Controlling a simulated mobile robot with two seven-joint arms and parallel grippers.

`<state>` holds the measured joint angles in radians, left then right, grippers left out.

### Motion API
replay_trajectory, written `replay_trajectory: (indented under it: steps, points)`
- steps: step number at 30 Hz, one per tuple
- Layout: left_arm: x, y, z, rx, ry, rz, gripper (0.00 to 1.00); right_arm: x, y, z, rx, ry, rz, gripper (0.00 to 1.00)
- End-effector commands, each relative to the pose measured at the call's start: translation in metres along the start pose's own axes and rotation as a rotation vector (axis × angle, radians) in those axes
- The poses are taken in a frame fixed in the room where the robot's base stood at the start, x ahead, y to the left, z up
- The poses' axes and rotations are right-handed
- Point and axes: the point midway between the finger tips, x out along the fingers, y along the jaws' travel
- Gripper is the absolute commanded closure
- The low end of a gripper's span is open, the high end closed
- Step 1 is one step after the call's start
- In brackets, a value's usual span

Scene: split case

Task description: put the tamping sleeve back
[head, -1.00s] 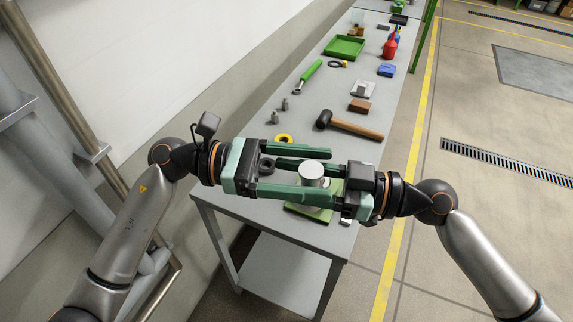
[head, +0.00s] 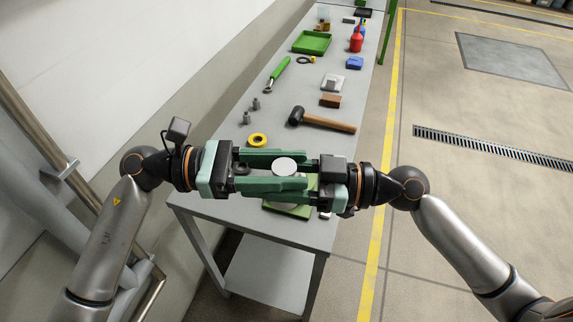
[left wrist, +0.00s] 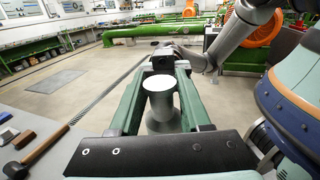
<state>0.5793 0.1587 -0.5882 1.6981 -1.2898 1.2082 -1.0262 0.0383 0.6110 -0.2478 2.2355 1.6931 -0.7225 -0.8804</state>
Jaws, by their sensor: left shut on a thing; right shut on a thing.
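A pale grey cylinder with a flat, light top, apparently the tamping sleeve (head: 285,164), is held upright above the near end of the table. In the left wrist view the cylinder (left wrist: 160,100) stands between two long green fingers, with a wider grey part below its upper section. My left gripper (head: 304,170) reaches in from the left and is shut on it. My right gripper (head: 273,172) faces it from the right and is also shut on it. The fingers overlap and hide the cylinder's lower part and the exact contacts.
A green mat or tray (head: 292,211) lies below the grippers on the grey table (head: 225,212).

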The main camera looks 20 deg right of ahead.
Motion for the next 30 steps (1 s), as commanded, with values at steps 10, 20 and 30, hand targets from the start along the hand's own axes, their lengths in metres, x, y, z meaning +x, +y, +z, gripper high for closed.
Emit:
replay_trajectory:
  steps: [10, 20, 30]
  points:
    - [-0.001, 0.001, 0.001, 0.001, -0.001, 0.003, 1.00, 0.000, -0.001, 0.000, 0.000, 0.000, -0.002, 0.30]
    - [0.000, 0.001, 0.001, 0.001, -0.001, 0.002, 1.00, 0.000, 0.000, 0.000, 0.000, 0.000, -0.001, 0.12]
    - [0.000, 0.000, 0.001, 0.001, -0.001, 0.001, 1.00, -0.023, 0.000, 0.001, 0.004, -0.003, 0.002, 0.12]
